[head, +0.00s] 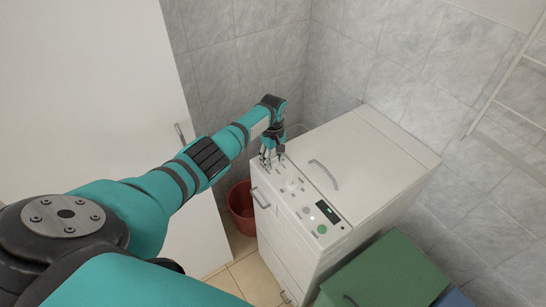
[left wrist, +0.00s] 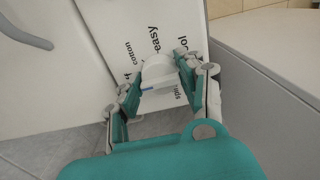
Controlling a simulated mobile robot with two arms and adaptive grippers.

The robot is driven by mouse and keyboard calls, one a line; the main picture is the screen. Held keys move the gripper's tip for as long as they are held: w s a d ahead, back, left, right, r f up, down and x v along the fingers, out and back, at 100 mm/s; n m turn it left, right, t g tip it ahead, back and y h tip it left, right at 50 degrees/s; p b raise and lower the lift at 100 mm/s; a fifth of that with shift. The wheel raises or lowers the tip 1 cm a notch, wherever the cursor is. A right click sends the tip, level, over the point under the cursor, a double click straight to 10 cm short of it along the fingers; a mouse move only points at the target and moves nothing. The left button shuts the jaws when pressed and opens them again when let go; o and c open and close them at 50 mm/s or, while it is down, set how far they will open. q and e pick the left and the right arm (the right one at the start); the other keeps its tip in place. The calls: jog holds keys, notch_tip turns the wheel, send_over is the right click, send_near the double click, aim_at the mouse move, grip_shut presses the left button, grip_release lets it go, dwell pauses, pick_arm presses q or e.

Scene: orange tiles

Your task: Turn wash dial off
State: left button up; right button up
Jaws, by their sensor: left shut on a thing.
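The washing machine (head: 375,165) is a white top-loader with a sloping control panel along its front edge. My left gripper (head: 271,158) is at the left end of that panel, pointing down. In the left wrist view, a white round dial (left wrist: 158,70) with a blue mark sits between the two fingers, with printed words such as "cotton" and "easy" around it. My left gripper (left wrist: 156,88) is shut on this dial. In the head view the gripper hides the dial. A second white knob (head: 292,184) stands further right on the panel. My right gripper is out of view.
A display (head: 327,210) and a green button (head: 321,229) are at the panel's right end. A red bucket (head: 241,206) stands left of the machine. A green box (head: 385,275) is at the right front. A white door (head: 100,100) is at left; tiled walls stand behind.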

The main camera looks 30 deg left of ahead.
aim_at(273, 158)
pick_arm(q)
jog(key=o, duration=1.2)
jog(key=shift+c, duration=0.2)
notch_tip(273, 158, up, 12)
dwell(0.3)
